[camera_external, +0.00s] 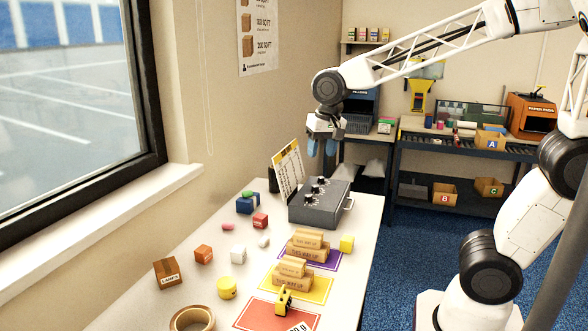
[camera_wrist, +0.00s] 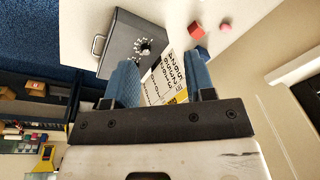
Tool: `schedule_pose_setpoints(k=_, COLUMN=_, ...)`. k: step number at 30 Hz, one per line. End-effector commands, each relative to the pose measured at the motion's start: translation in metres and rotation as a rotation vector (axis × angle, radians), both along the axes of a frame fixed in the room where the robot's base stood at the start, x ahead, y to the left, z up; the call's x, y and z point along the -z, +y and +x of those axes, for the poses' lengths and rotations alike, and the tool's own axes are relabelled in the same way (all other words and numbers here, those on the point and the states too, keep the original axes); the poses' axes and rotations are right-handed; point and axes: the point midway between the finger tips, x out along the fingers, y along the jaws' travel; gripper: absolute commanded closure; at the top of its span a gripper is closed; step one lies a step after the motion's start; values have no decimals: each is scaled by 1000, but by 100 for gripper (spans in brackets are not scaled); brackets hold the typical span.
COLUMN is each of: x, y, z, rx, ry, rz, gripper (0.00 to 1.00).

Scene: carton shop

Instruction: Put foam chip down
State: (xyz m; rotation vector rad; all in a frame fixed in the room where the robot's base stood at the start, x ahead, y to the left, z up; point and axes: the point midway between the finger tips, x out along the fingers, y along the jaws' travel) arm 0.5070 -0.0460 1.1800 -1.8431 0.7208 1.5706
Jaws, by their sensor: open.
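My gripper (camera_external: 322,143) hangs high above the back end of the table, over the grey box with knobs. I cannot tell which one is meant. The pink one also shows in the wrist view (camera_wrist: 226,26).
The grey box (camera_external: 318,211) and an upright yellow-edged chart (camera_external: 287,170) stand below my gripper. Cartons lie on purple and yellow mats (camera_external: 323,289). Red, white and yellow blocks and a tape roll (camera_external: 192,320) stand nearer. A window wall borders the table's left.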

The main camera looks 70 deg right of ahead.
Motion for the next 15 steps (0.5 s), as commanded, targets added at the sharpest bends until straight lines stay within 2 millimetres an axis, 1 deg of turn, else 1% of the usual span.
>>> schedule_pose_setpoints(k=1, x=0, y=6, z=-18, rx=-61, ry=-8, rz=-9, gripper=50)
schedule_pose_setpoints(k=3, x=1, y=11, z=-39, rx=-149, ry=-15, rz=-23, gripper=50)
schedule_pose_setpoints(k=8, x=8, y=23, z=-89, rx=-351, ry=-30, rz=-57, gripper=50)
schedule_pose_setpoints(k=12, x=18, y=31, z=-130, rx=-523, ry=-44, rz=-90, gripper=50)
schedule_pose_setpoints(k=15, x=26, y=36, z=-155, rx=-632, ry=-53, rz=-111, gripper=50)
